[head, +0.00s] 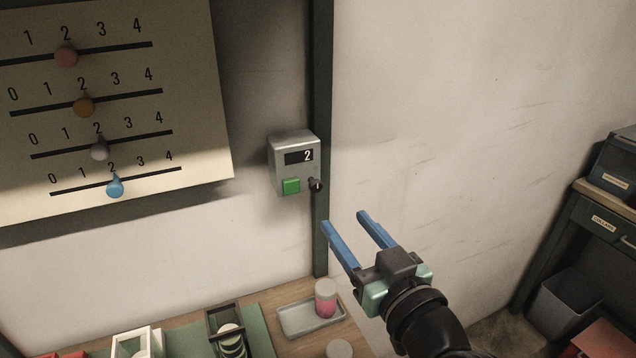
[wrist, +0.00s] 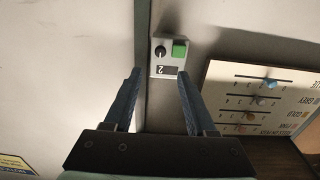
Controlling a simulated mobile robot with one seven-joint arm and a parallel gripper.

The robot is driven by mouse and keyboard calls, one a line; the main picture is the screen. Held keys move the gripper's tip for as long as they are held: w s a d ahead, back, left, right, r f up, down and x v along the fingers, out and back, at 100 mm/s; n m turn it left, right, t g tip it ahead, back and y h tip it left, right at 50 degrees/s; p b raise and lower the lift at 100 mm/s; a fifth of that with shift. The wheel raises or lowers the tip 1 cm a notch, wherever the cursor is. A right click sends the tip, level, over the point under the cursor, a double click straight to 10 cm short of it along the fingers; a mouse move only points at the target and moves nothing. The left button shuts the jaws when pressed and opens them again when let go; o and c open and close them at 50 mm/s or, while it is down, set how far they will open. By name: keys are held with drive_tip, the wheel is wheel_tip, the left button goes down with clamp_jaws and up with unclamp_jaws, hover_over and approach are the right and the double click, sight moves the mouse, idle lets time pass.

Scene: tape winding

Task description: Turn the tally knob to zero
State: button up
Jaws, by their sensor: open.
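The grey tally box (head: 294,148) is fixed to the wall beside a dark upright post, and its display reads 2. A green button (head: 291,186) is on its lower front. The small black tally knob (head: 316,185) is at its lower right corner. My gripper (head: 345,218) has blue fingers, is open and empty, and is below and to the right of the knob, apart from it. In the wrist view the knob (wrist: 160,52) lies beyond and between the fingertips of my gripper (wrist: 158,74), with the green button (wrist: 180,50) to its right.
A slider board (head: 190,120) with several coloured knobs on numbered tracks hangs to the left. Below, a table (head: 275,290) holds a tray (head: 298,322) with a pink jar (head: 326,298). A dark cabinet (head: 590,215) stands at the right. The wall around the box is clear.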

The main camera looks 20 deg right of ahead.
sight(318, 187)
drive_tip(key=w, duration=0.3)
drive_tip(key=w+p, duration=0.1)
drive_tip(key=w, duration=0.6)
drive_tip(key=shift+a+p, duration=0.25)
drive_tip(key=shift+p, duration=0.05)
clamp_jaws()
